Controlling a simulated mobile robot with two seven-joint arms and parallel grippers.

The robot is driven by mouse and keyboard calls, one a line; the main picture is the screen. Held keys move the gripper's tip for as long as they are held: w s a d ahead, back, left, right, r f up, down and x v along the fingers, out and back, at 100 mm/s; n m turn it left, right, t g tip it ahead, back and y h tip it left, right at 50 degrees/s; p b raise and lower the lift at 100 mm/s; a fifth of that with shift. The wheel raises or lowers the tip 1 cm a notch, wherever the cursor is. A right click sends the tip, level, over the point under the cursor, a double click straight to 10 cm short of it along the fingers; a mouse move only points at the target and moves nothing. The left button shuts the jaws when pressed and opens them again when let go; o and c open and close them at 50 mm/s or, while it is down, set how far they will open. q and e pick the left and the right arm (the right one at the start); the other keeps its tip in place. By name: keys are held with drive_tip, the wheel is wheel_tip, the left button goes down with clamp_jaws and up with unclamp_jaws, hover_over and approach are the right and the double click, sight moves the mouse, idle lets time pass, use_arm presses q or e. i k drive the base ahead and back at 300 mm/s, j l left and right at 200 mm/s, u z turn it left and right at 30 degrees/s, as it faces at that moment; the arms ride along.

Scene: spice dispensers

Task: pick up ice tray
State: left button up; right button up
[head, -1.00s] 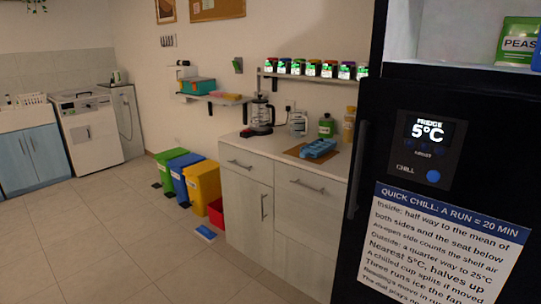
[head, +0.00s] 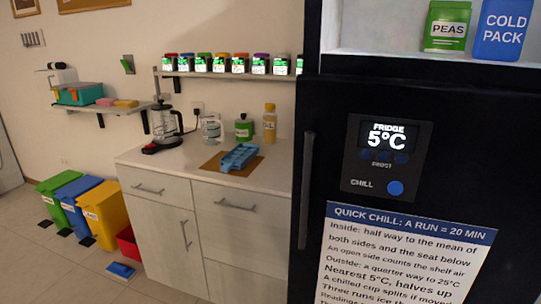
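The blue ice tray (head: 239,158) lies on a brown board (head: 212,164) on the counter, left of the black fridge. It looks slightly angled, and nothing covers it. Neither of my grippers shows in the head view.
The black fridge (head: 310,80) fills the right side, with peas (head: 446,27) and a cold pack (head: 503,30) on its open upper shelf. A coffee press (head: 164,122) and bottles stand behind on the counter (head: 160,158). Bins and a blue item (head: 121,270) are on the floor at left.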

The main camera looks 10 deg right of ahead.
sight(240, 157)
drive_tip(key=i+j+z, duration=0.3)
drive_tip(key=z, duration=0.2)
drive_tip(key=i+j+z, duration=0.2)
drive_tip(key=j+z, duration=0.25)
drive_tip(key=i+j+z, duration=0.15)
drive_tip(key=j+z, duration=0.2)
drive_tip(key=z, duration=0.15)
